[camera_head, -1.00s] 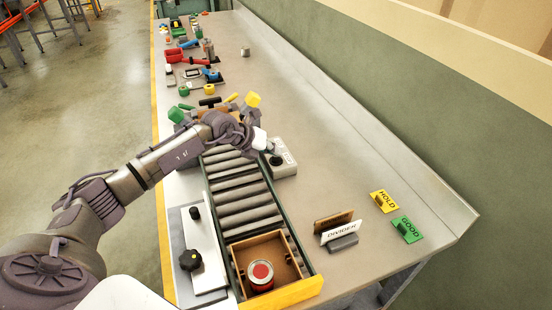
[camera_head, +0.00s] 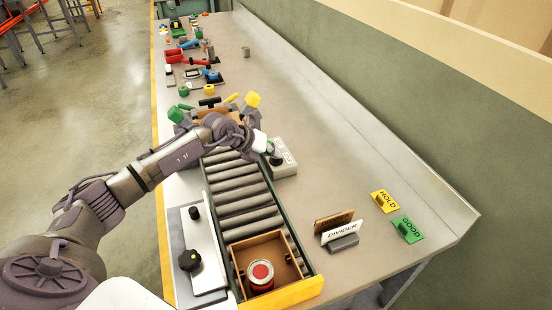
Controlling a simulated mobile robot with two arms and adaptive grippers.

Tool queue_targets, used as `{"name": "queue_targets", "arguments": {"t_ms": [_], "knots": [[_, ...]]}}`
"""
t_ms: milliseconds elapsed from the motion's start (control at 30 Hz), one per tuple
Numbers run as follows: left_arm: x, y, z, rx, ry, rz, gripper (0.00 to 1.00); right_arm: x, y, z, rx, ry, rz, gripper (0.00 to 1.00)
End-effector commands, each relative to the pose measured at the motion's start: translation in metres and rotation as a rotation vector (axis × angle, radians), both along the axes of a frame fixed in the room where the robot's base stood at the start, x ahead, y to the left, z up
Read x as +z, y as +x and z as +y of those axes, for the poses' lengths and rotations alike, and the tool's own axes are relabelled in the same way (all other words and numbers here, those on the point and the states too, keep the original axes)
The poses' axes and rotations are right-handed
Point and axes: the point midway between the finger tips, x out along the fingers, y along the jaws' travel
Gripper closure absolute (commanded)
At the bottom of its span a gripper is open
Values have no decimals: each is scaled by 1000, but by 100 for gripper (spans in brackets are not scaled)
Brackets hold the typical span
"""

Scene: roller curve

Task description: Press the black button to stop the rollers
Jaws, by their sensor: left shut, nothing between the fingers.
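A light grey control box (camera_head: 287,168) stands against the right side of the roller track (camera_head: 237,188). Its black button (camera_head: 276,159) faces up near the box's left edge, and a small green part (camera_head: 269,146) shows just beyond it. My left gripper (camera_head: 261,141) reaches over the track from the left, shut and empty. Its pale fingertip is beside the green part, just up and left of the black button. I cannot tell whether it touches anything. My right gripper is out of view.
At the track's near end, a wooden box (camera_head: 288,245) holds a red-topped can (camera_head: 261,274). The bench right of the control box is clear.

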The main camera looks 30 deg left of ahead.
Motion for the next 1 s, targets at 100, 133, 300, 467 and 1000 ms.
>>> {"name": "queue_targets", "arguments": {"t_ms": [100,133,300,467,1000], "knots": [[-1,-1,0,-1,1,3,100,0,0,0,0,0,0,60],[-1,-1,0,-1,1,3,100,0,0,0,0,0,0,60],[4,0,0,-1,1,2,100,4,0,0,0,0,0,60],[14,0,0,-1,1,2,100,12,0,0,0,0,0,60],[23,0,0,0,0,0,100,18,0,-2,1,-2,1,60]]}}
